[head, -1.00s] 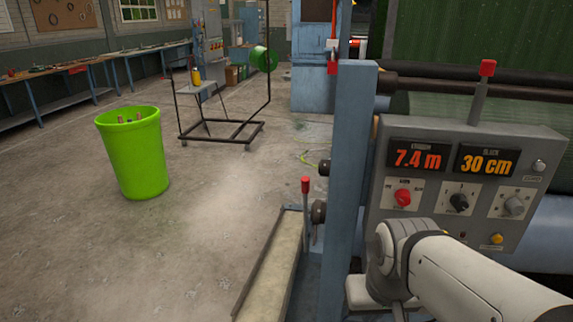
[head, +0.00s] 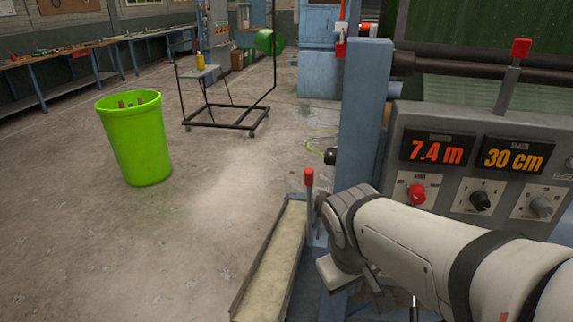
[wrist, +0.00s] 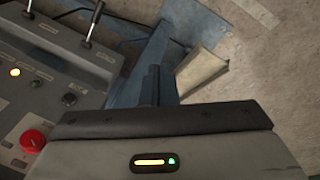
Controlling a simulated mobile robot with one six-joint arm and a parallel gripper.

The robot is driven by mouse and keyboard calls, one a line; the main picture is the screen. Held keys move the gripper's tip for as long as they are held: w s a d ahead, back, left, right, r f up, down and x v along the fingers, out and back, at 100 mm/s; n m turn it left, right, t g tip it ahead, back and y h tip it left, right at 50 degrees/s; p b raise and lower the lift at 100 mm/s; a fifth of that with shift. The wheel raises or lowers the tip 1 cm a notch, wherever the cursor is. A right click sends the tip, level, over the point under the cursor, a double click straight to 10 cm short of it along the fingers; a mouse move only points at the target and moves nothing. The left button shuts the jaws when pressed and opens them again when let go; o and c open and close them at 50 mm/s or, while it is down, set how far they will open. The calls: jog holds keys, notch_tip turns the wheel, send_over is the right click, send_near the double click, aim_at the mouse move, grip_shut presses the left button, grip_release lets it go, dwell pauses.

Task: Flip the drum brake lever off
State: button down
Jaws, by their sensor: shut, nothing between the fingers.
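Several red-tipped levers are in view, and I cannot tell from labels which is the drum brake lever. In the head view one short upright lever (head: 309,190) stands beside the trough, just left of my arm's end. A larger lever (head: 515,75) rises from the top of the grey control panel (head: 398,135), leaning slightly right. In the wrist view two levers stand on the panel, one at the top (wrist: 92,22) and one at the top left corner (wrist: 30,6). My gripper (wrist: 153,76) is shut and empty, with no lever touching it there.
A blue post (head: 362,120) stands behind my arm, left of the panel. A long shallow trough (head: 268,265) lies on the floor. A green bin (head: 135,140) and a black wheeled frame (head: 225,118) stand left. The floor between bin and trough is clear.

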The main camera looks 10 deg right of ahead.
aim_at(307, 173)
jog(key=w+d+f+n+t+h+b, duration=0.2)
jog(key=w+f+n+h+b, duration=0.1)
jog(key=w+n+h+b, duration=0.25)
jog(key=w+d+f+n+t+h+b, duration=0.25)
jog(key=w+n+b, duration=0.25)
jog(key=w+n, duration=0.25)
jog(key=w+a+r+n+t+b, duration=0.2)
jog(key=w+a+n+t+b, duration=0.5)
jog(key=w+a+n+t, duration=0.3)
jog(key=w+a+n, duration=0.1)
jog(key=a+n, duration=0.3)
jog(key=shift+w+a+y, duration=0.15)
jog(key=shift+w+y, duration=0.15)
jog(key=shift+w, duration=0.1)
jog(key=shift+t, duration=0.25)
jog(key=b+x, duration=0.2)
jog(key=x, duration=1.2)
